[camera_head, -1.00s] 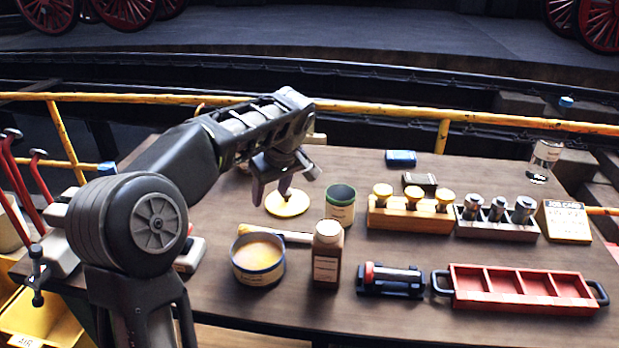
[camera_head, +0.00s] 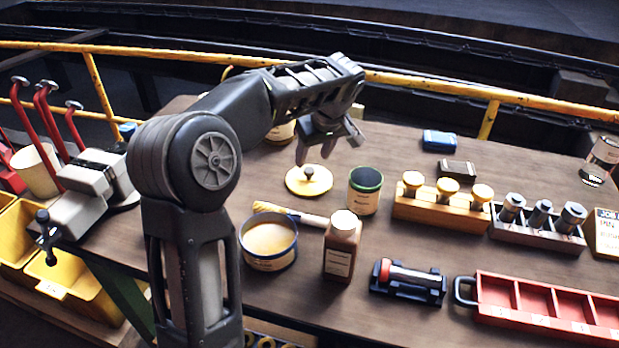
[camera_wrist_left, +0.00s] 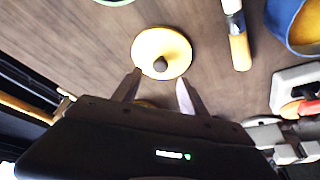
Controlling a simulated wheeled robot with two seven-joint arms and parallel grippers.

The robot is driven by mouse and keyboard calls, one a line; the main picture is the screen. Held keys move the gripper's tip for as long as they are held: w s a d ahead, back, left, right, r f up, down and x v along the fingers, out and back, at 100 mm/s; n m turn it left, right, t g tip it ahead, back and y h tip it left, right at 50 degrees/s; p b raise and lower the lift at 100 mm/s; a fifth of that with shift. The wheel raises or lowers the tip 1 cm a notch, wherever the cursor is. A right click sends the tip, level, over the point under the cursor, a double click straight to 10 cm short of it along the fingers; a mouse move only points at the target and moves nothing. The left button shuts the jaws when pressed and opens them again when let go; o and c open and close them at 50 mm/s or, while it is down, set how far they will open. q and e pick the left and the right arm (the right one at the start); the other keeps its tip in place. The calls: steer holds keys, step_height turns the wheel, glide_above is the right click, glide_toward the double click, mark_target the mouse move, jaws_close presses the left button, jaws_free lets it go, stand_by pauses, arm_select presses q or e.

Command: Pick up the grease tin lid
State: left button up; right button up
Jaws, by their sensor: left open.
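The grease tin lid (camera_head: 309,180) is a round cream-yellow disc with a small dark knob, lying flat on the brown table. In the left wrist view the lid (camera_wrist_left: 161,53) lies just beyond my fingertips, its knob facing up. My left gripper (camera_head: 328,158) is open and empty, above and behind the lid, with its fingers pointing down. In the left wrist view the open fingers (camera_wrist_left: 157,80) straddle the near edge of the lid. The open tin (camera_head: 268,243) with yellow grease stands in front of the lid. My right gripper is not in view.
A brush (camera_head: 290,214) lies between lid and tin. A green-rimmed can (camera_head: 364,190) stands close right of the lid, with a brown bottle (camera_head: 341,246) in front. A tin (camera_head: 280,131) stands behind, partly hidden by my arm. Wooden racks and a red tray (camera_head: 545,305) are at right.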

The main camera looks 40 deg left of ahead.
mark_target(309, 170)
arm_select(q)
steer(key=shift+f, duration=0.15)
steer(key=p+x, duration=0.1)
steer(key=x, duration=0.4)
steer(key=shift+f, duration=0.1)
steer(key=shift+d, duration=0.1)
steer(key=shift+c, duration=0.4)
jaws_close()
stand_by(0.5)
